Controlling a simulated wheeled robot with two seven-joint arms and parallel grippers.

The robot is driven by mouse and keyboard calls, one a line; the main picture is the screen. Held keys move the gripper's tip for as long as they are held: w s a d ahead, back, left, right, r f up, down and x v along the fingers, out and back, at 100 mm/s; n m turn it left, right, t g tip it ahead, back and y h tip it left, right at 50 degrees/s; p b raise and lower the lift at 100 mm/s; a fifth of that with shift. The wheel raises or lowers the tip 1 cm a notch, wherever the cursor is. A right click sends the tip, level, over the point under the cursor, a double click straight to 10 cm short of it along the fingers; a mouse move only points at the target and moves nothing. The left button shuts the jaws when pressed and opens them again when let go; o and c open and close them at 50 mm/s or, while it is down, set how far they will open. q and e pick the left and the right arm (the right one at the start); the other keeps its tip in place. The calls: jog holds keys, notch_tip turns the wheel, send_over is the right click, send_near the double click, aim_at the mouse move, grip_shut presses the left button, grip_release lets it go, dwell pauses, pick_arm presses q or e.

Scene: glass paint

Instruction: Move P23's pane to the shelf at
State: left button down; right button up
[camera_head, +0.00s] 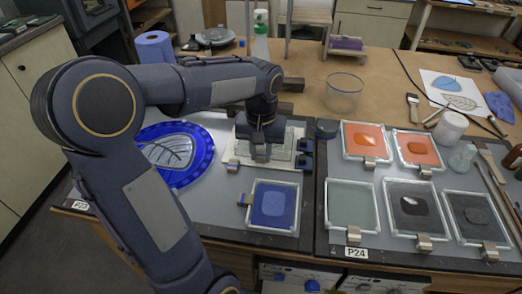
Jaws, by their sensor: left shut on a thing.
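My left gripper (261,150) points down over a pale framed pane (290,150) at the back of the left mat, and its jaws look closed at it. The arm and jaws cover much of this pane, so the exact grip is hidden. A P23 label (81,205) is on the mat's left front edge. A blue round plate with a leaf design (172,152) lies left of the pane. My right gripper is out of view.
On the right mat, with the P24 label (357,253), lie orange panes (365,140) and several grey panes (352,206). A glass jar (343,92), a spray bottle (261,36), a blue roll (154,47) and a small wooden stand (308,20) are behind.

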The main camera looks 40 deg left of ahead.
pick_arm(q)
jog(key=shift+f, duration=0.6)
dwell(1.9)
jog(key=c, duration=1.1)
grip_release()
jog(key=shift+c, duration=0.2)
jog(key=shift+r, duration=0.15)
notch_tip(320, 180, up, 8)
jog(key=shift+f, duration=0.2)
jog(key=shift+s, duration=0.1)
